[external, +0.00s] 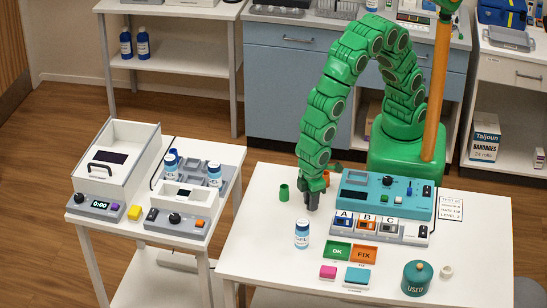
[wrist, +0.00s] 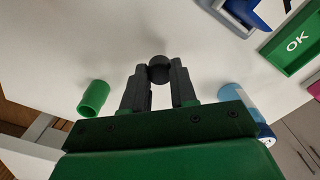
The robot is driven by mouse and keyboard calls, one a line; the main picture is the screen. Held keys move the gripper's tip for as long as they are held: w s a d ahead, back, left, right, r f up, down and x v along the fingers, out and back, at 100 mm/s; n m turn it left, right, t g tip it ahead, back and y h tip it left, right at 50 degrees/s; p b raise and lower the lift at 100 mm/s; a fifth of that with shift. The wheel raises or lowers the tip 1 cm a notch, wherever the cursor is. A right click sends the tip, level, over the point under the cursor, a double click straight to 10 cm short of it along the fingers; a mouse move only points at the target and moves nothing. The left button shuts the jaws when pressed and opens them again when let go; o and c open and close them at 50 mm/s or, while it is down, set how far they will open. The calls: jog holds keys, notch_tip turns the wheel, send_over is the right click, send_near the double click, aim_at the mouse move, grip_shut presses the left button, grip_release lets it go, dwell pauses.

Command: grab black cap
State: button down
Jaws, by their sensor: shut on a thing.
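A round black cap (wrist: 159,66) sits between the fingertips of my gripper (wrist: 160,76) in the wrist view. The two dark fingers touch it from both sides, so my gripper is shut on it. In the external view my gripper (external: 313,202) points down over the back left part of the white table, behind a small bottle. The cap cannot be made out there against the dark fingers. I cannot tell whether the cap touches the table.
A green cylinder (external: 284,192) stands left of my gripper. A blue-white bottle (external: 302,235) stands in front of it. A teal test device (external: 385,195), the OK tray (external: 337,251) and the FIX tray (external: 365,256) lie to the right. The table's front left is clear.

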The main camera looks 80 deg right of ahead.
jog(key=s+d+r, duration=0.8)
jog(key=d+r, duration=0.2)
jog(key=d, duration=0.1)
jog(key=shift+d, duration=0.25)
